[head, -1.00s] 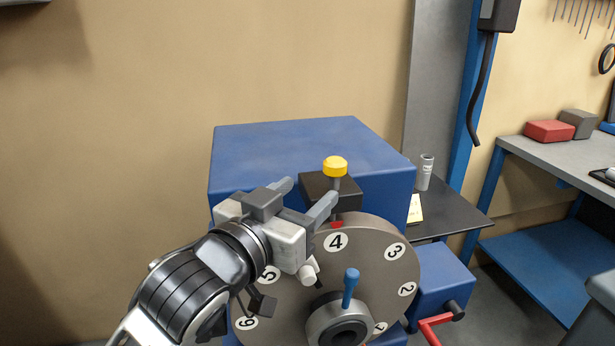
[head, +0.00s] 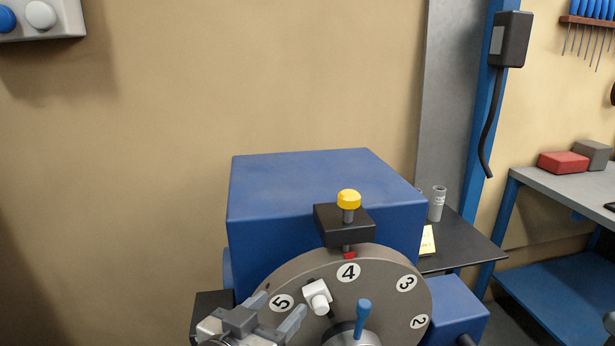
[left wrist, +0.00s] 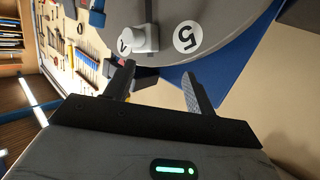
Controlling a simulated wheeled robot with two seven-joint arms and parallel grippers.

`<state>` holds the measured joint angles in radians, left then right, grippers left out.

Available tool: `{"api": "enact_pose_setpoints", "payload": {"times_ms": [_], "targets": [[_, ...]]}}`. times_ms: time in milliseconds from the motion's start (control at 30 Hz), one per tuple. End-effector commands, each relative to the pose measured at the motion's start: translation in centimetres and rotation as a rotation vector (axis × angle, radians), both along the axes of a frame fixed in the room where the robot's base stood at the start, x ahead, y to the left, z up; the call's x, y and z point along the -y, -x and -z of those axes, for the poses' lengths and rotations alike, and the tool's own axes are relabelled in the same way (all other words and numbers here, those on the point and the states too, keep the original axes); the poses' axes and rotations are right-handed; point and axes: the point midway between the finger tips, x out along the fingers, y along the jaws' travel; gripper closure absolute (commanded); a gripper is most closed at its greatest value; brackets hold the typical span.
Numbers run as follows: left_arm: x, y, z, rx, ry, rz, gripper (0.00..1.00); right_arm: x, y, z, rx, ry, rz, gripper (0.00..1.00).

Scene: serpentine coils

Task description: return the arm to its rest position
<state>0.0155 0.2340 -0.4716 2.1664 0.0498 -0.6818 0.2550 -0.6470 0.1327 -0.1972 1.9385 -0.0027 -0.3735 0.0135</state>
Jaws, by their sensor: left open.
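My left gripper (head: 276,312) is at the bottom of the head view, in front of the lower left part of a grey numbered dial (head: 388,272). Its jaws are open with nothing between them. In the left wrist view, the two fingers (left wrist: 160,85) stand apart, and the dial (left wrist: 222,22) with its number 5 and a white knob (left wrist: 141,40) lies beyond them. The dial is on a blue machine (head: 300,180). A yellow-topped plunger (head: 348,200) stands on a black block above the number 4, with a red marker (head: 349,255) below. My right gripper is not in view.
A blue handle (head: 362,315) sticks out at the dial's hub. A workbench (head: 560,185) with a red box stands at the right. The space left of the machine looks clear.

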Motion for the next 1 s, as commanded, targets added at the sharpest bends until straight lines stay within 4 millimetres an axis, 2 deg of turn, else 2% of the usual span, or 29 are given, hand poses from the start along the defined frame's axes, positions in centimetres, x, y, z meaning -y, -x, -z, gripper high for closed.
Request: {"api": "enact_pose_setpoints", "payload": {"times_ms": [33,133,200,300,400,500,600,1000], "targets": [[-1.3,1.1,4.4,-0.074,-0.015,-0.036,0.45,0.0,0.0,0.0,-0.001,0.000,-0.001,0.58],[-3.7,3.8,11.2,-0.175,-0.055,-0.093,0.45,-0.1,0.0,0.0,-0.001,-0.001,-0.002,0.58],[-5.3,6.3,15.4,-0.243,-0.088,-0.125,0.45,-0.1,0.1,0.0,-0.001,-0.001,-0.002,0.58],[-7.4,10.1,20.2,-0.325,-0.137,-0.160,0.45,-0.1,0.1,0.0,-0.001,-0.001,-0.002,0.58],[-8.9,13.4,23.3,-0.384,-0.176,-0.182,0.45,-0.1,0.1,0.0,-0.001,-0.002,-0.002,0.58],[-9.8,15.5,25.1,-0.420,-0.202,-0.194,0.45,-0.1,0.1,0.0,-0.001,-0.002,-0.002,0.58],[-10.2,16.5,25.8,-0.434,-0.214,-0.199,0.45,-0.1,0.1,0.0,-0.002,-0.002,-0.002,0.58],[-10.3,16.6,25.9,-0.436,-0.215,-0.199,0.45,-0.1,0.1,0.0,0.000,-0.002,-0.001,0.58]]}}
